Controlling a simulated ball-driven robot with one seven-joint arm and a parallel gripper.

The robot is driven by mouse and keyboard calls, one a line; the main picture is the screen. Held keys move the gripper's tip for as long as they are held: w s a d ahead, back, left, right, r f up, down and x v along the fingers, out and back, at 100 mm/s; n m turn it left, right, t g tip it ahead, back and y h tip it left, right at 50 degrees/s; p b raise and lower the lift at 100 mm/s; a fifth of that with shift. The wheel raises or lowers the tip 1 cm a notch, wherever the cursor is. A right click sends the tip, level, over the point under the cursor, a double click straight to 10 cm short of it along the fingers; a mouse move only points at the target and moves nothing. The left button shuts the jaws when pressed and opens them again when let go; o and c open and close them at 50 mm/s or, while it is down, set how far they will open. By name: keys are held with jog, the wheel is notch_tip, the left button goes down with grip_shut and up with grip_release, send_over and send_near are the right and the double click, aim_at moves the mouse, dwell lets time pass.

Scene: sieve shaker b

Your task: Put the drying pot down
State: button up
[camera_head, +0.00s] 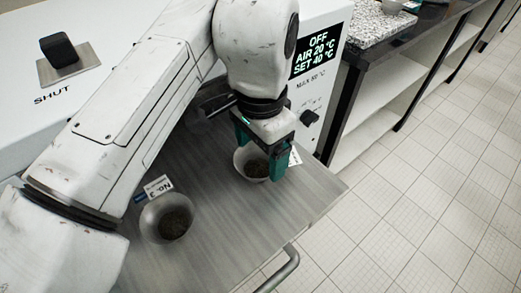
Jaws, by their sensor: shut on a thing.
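My gripper (263,156) has green fingers and is shut on a small round pot (241,160) with dark, grainy contents. The pot is upright at the right part of a grey metal shelf (235,225). I cannot tell whether its base touches the shelf. A white label shows just right of it, partly behind the fingers. A second similar pot (150,222) with dark contents stands to the left on the shelf, by a label (157,187) reading "No. 3".
The white oven (120,20) behind has a display (318,48) reading OFF, AIR 20 °C, SET 40 °C, and a knob at SHUT. A metal handle (280,270) juts from the shelf's front. A dark-framed bench (350,100) stands right. Tiled floor (430,200) is clear.

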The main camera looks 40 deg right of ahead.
aim_at(261, 168)
jog(key=o, duration=0.9)
jog(key=shift+o, duration=0.2)
notch_tip(261, 168, up, 12)
jog(key=p, duration=0.2)
jog(key=shift+p, duration=0.35)
jog(key=shift+r, duration=0.1)
